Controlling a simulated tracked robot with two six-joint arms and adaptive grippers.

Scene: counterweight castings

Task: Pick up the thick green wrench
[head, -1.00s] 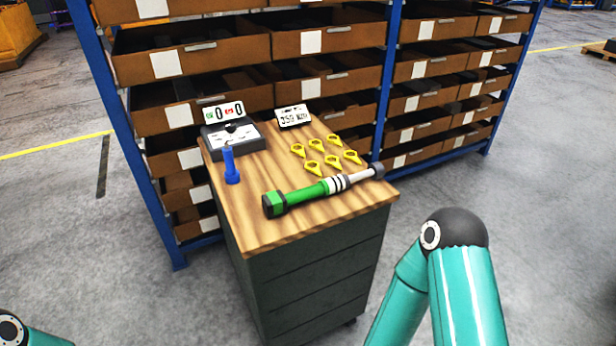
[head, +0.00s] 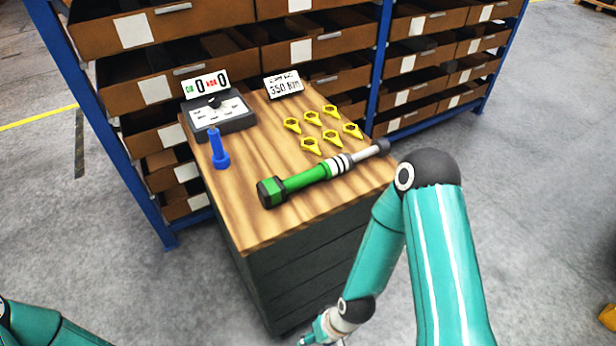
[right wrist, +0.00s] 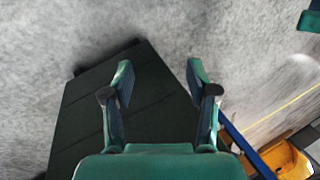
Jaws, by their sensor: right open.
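The thick green wrench (head: 305,179) lies on the wooden top of the cabinet (head: 245,230), near its front edge. Its green head is at the left, and its white-banded, grey thin end points to the back right. My right gripper (right wrist: 160,85) is open and empty in the right wrist view, with the dark cabinet side and the grey floor beyond it. In the head view my right arm comes in at the lower right, low in front of the cabinet and apart from the wrench. My left gripper is out of view; only part of my left arm shows at the lower left.
A blue upright tool (head: 219,150), a grey box with a counter display (head: 220,112), a "350 Nm" sign (head: 284,84) and several yellow pointed rings (head: 332,138) share the top. A blue-framed shelf with brown bins (head: 290,45) stands close behind.

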